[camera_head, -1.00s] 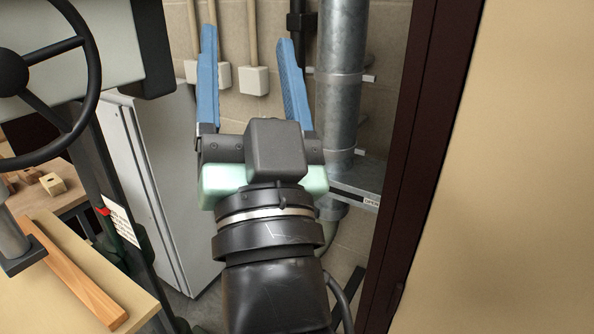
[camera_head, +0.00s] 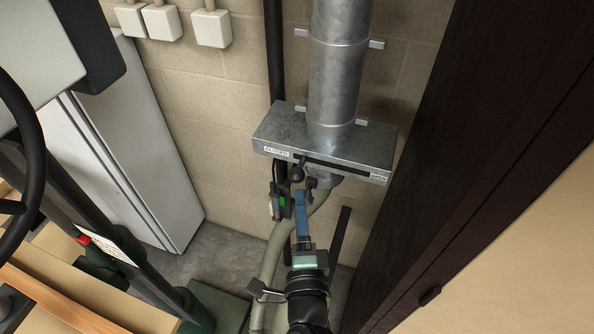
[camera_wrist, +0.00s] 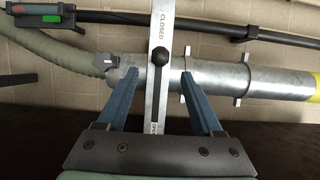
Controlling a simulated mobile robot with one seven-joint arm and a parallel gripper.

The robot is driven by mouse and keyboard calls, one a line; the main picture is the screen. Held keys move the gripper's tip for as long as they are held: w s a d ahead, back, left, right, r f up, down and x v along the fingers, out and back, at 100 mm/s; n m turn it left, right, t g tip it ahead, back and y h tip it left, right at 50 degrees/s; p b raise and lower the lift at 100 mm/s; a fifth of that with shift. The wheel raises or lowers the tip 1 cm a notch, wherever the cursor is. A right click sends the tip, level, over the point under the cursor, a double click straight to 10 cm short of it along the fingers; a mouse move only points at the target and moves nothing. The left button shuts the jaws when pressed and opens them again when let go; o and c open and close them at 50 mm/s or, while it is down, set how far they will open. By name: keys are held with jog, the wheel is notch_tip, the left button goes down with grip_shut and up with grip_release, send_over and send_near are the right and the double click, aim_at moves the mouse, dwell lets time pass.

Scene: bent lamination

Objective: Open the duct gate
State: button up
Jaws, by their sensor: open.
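The duct gate (camera_head: 370,150) is a flat grey metal box on a vertical metal duct. Its front edge has a slot, marked CLOSED at the left and OPEN at the right. A black knob (camera_head: 298,172) sticks out near the CLOSED end. In the wrist view the knob (camera_wrist: 159,57) sits just below the CLOSED label, with OPEN at the bottom of the strip. My gripper (camera_head: 303,192) is open, its blue fingers pointing at the gate. In the wrist view the fingertips (camera_wrist: 160,75) lie to either side of the knob's line, apart from it; their exact depth is unclear.
A green-grey hose (camera_head: 275,250) runs down below the gate. A dark pipe and a small device with a green light (camera_head: 281,205) are left of the knob. A dark brown panel (camera_head: 425,170) stands close at the right. A white cabinet (camera_head: 150,150) is at the left.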

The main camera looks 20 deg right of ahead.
aim_at(297, 182)
jog(key=b+x, duration=0.1)
jog(key=x, duration=0.8)
jog(key=shift+w+a, duration=0.1)
jog(key=shift+w, duration=0.15)
grip_shut()
dwell(1.0)
